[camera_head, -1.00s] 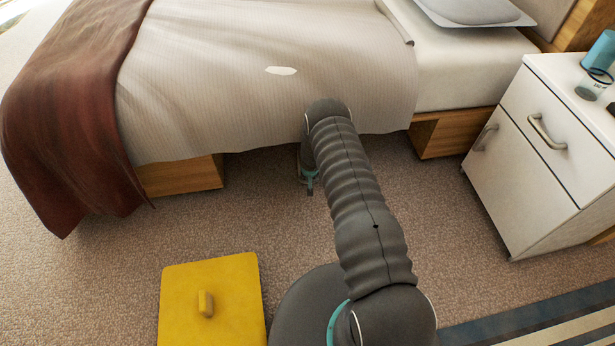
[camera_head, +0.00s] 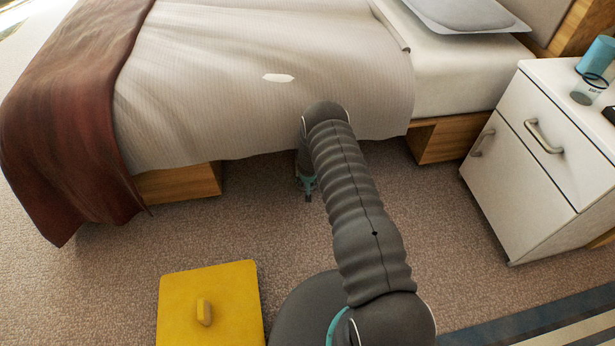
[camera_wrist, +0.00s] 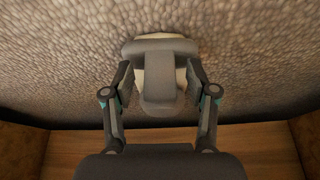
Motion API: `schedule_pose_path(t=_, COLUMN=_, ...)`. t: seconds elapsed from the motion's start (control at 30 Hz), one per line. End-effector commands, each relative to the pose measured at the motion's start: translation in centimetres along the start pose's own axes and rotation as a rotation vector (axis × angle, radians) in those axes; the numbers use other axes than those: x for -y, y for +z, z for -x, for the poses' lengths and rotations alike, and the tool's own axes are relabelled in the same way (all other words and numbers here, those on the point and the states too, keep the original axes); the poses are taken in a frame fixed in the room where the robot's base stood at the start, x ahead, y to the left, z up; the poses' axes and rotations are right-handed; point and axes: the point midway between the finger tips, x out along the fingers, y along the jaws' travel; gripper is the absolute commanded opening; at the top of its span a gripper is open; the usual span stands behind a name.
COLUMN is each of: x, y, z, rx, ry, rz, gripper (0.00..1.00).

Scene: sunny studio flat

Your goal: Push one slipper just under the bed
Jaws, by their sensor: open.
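A grey slipper (camera_wrist: 160,92) with a cream inside lies on the carpet in the wrist view. My gripper (camera_wrist: 159,72) is open, with one finger on each side of the slipper. I cannot tell whether the fingers touch it. In the head view my gripper (camera_head: 307,190) is low by the near edge of the bed (camera_head: 220,100), partly hidden by my arm, and no slipper shows there. The bed's blanket hangs over a dark gap between two wooden base parts. A wooden bed part (camera_wrist: 165,150) spans the bottom of the wrist view.
Wooden bed supports (camera_head: 180,183) and (camera_head: 448,138) stand left and right of the gap. A white bedside cabinet (camera_head: 530,180) stands at right. A yellow square lid (camera_head: 235,300) lies at front left. A striped rug (camera_head: 540,325) lies at front right.

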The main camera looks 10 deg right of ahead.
Motion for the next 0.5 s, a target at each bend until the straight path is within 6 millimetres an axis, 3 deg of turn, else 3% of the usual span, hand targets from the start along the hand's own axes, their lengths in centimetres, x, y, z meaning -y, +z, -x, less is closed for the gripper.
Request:
schedule_pose_path(t=0.2, x=0.1, y=0.0, z=2.1, rx=0.0, ry=-0.002, rz=0.002, gripper=0.58)
schedule_pose_path(t=0.5, x=0.1, y=-0.1, z=7.4, rx=-0.001, ry=-0.002, rz=0.002, gripper=0.58)
